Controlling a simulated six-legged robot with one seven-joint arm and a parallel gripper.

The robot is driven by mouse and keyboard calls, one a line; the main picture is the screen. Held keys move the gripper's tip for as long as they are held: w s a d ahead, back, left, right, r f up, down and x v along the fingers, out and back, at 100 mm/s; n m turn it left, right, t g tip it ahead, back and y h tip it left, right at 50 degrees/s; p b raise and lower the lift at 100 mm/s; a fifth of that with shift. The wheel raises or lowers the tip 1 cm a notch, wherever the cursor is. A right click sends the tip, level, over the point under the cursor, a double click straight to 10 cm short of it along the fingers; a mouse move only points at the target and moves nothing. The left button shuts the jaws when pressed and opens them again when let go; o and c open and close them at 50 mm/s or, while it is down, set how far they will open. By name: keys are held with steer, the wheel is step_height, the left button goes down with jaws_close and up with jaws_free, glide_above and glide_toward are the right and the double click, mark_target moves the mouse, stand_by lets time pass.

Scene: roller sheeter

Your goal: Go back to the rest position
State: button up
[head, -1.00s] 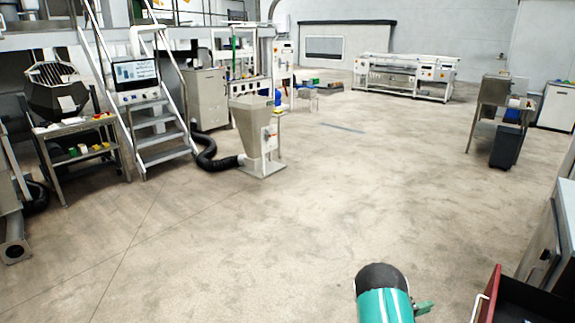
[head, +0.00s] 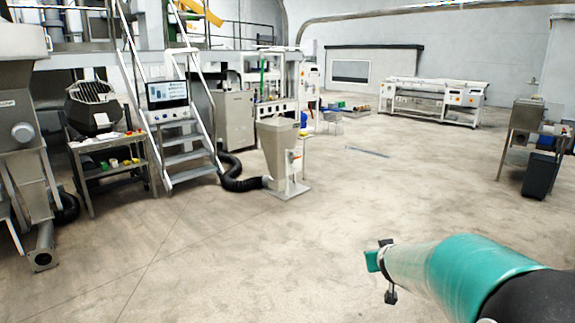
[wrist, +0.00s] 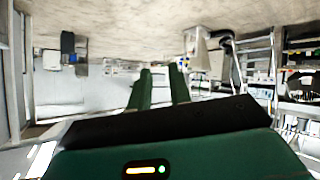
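My arm (head: 450,265), teal and pale, reaches in from the lower right of the head view and points left over bare floor. My gripper (head: 380,270) is at its left end, small and seen side-on. In the wrist view, which is upside down, the two green fingers of my gripper (wrist: 161,70) stand apart with a clear gap. Nothing shows between them. My gripper touches nothing that I can see.
A hopper (head: 280,155) with a black hose (head: 240,178) stands mid-floor. Metal stairs (head: 185,150) and a cart (head: 110,165) are at left. A white roller machine (head: 430,100) is at the back, a dark bin (head: 541,175) at right. The middle floor is clear.

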steer(key=s+a+r+g+y, duration=0.1)
steer(key=s+a+r+y, duration=0.2)
steer(key=s, duration=0.5)
steer(key=s+a+r+g, duration=0.1)
steer(key=s+a+r, duration=0.2)
steer(key=s+a, duration=0.4)
steer(key=s+f+g, duration=0.1)
steer(key=s+g, duration=0.2)
steer(key=s, duration=1.6)
steer(key=shift+s+f+m+g+h, duration=0.15)
steer(key=shift+m+g+h, duration=0.15)
steer(key=shift+m, duration=0.1)
steer(key=shift+d, duration=0.25)
